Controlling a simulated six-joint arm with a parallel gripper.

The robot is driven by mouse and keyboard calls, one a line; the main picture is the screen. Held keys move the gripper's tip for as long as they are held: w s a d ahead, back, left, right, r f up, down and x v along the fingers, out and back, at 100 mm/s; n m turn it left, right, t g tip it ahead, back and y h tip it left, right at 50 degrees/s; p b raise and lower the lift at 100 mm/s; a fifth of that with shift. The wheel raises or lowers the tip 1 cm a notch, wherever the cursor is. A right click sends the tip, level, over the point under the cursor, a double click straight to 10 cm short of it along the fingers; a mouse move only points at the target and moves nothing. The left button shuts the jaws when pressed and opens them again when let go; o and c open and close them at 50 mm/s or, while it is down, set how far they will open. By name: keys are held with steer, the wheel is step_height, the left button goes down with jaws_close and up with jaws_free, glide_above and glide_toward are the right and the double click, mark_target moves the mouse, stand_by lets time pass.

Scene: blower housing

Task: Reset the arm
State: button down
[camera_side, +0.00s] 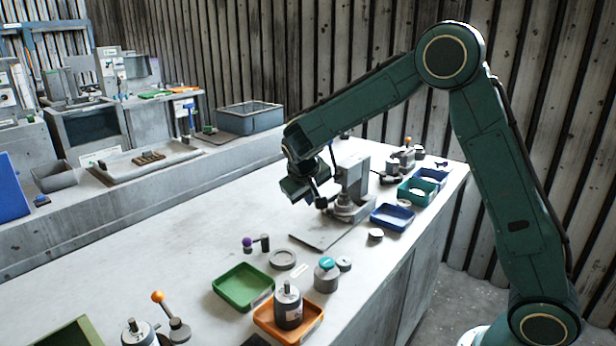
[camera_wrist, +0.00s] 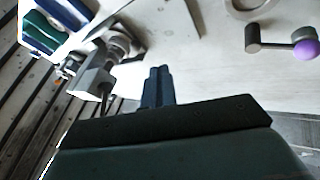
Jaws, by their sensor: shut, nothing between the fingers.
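My arm reaches from the right over the grey bench (camera_side: 190,232) in the side view. My gripper (camera_side: 322,203) is above the bench, pointing down beside a grey metal fixture (camera_side: 352,190). In the wrist view my gripper (camera_wrist: 159,72) shows as two dark fingers side by side, closed together with nothing between them. The fixture also shows in the wrist view (camera_wrist: 95,80), left of the fingers. Whether the fingertips touch anything is not clear in the side view.
Green (camera_side: 243,287), orange (camera_side: 270,322) and blue (camera_side: 392,217) trays stand along the near and right edges. A purple-knobbed lever (camera_side: 248,243), a grey ring (camera_side: 283,260) and a teal-topped cylinder (camera_side: 327,275) stand nearby. The bench's left middle is clear.

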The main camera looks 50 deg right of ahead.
steer(key=shift+v, duration=0.95)
steer(key=shift+r, duration=0.1)
steer(key=s+a+r+n+t+y, duration=0.1)
steer(key=s+a+r+y, duration=0.1)
steer(key=s+r, duration=0.4)
steer(key=s+a+r+y, duration=0.1)
steer(key=s+r, duration=0.2)
steer(key=s, duration=0.5)
steer(key=s+a+n+t+y, duration=0.1)
steer(key=s+a, duration=0.4)
steer(key=s, duration=1.1)
steer(key=shift+s+r+n+y, duration=0.15)
steer(key=shift+s+n+y, duration=0.2)
steer(key=shift+n+y, duration=0.45)
